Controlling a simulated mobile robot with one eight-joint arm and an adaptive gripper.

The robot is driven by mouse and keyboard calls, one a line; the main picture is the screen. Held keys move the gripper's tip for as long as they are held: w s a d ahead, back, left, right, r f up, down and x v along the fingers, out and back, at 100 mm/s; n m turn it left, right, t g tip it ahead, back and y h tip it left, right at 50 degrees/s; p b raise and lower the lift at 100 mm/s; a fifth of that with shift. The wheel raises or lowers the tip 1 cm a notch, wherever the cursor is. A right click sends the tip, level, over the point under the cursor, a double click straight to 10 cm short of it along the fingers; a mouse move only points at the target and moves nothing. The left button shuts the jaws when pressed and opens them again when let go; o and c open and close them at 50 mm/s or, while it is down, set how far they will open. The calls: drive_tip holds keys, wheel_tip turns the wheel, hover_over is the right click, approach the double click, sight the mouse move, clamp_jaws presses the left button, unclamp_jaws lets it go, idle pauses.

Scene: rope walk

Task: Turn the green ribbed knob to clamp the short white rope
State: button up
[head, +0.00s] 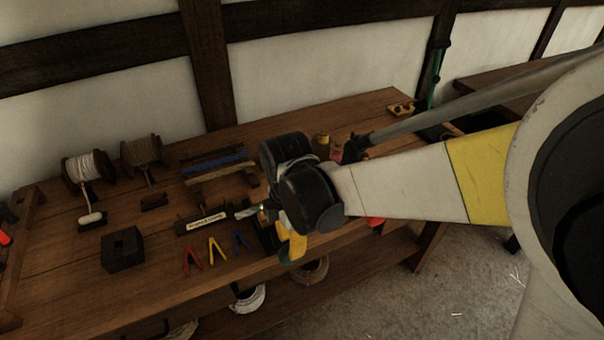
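The black wrist end of my arm (308,198) is over the right-middle part of the workbench. It covers part of the bench behind it. My gripper's fingers cannot be made out; a small grey metal tip (246,212) and a yellow piece (298,246) show beside the wrist. A small dark green bit (285,257) is next to the yellow piece, but I cannot tell whether it is the green ribbed knob. The short white rope cannot be made out with certainty.
On the wooden workbench (60,270) stand a white rope spool (89,167), a brown spool (140,150) and a dark slotted block (122,250). Red, yellow and blue V-shaped tools (217,251) lie near the front edge. Rope coils (247,299) are on the lower shelf.

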drive_tip(key=shift+f, duration=1.1)
clamp_jaws()
drive_tip(key=shift+d, duration=0.1)
